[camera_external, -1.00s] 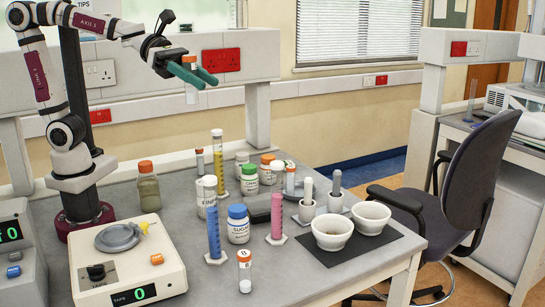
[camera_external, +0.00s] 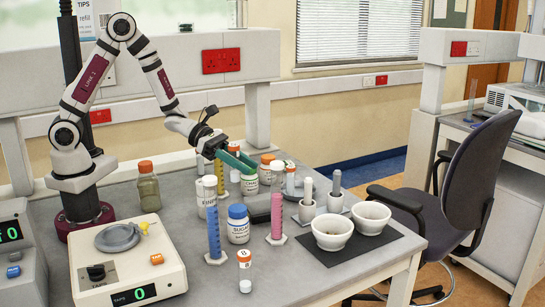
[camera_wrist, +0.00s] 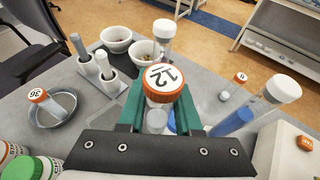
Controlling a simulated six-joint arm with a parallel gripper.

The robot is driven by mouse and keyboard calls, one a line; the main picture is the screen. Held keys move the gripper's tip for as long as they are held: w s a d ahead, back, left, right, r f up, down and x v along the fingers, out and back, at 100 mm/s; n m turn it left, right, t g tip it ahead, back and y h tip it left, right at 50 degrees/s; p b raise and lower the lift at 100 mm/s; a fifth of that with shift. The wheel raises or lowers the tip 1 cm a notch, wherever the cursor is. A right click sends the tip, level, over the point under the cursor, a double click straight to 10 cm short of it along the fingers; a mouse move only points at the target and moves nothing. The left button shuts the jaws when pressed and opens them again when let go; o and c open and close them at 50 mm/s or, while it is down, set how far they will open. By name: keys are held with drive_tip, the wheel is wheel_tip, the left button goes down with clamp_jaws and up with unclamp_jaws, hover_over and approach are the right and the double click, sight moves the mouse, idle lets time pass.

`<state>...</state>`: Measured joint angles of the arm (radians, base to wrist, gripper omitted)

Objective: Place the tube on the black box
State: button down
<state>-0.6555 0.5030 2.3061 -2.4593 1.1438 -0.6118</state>
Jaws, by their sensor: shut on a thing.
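The tube (camera_wrist: 158,85) has an orange cap marked 12 and a clear body. In the wrist view it stands between the green fingers of my gripper (camera_wrist: 160,112), which is shut on it. Its lower end is mostly hidden. In the external view my gripper (camera_external: 237,161) is low among the bottles at the back of the bench, and I cannot clearly make out the tube there. The black box (camera_external: 260,216) is a low dark block on the bench, in front of my gripper, between the blue and pink cylinders. I cannot pick out the box in the wrist view.
A blue cylinder (camera_external: 214,236), a pink cylinder (camera_external: 277,218) and a blue-capped bottle (camera_external: 238,224) crowd the area. Two pestles in mortars (camera_external: 307,208) and white bowls (camera_external: 332,232) stand right. Another orange-capped tube (camera_external: 245,262) stands at the front. A balance (camera_external: 125,262) is at left.

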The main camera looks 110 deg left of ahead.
drive_tip(key=a+f, duration=0.1)
drive_tip(key=a, duration=0.1)
drive_tip(key=a+f, duration=0.2)
drive_tip(key=a, duration=0.1)
drive_tip(key=a+f, duration=0.1)
drive_tip(key=a, duration=0.2)
drive_tip(key=shift+w+f, duration=0.35)
wheel_tip(320, 180, down, 4)
drive_tip(key=shift+f, duration=0.1)
drive_tip(key=c, duration=0.6)
unclamp_jaws()
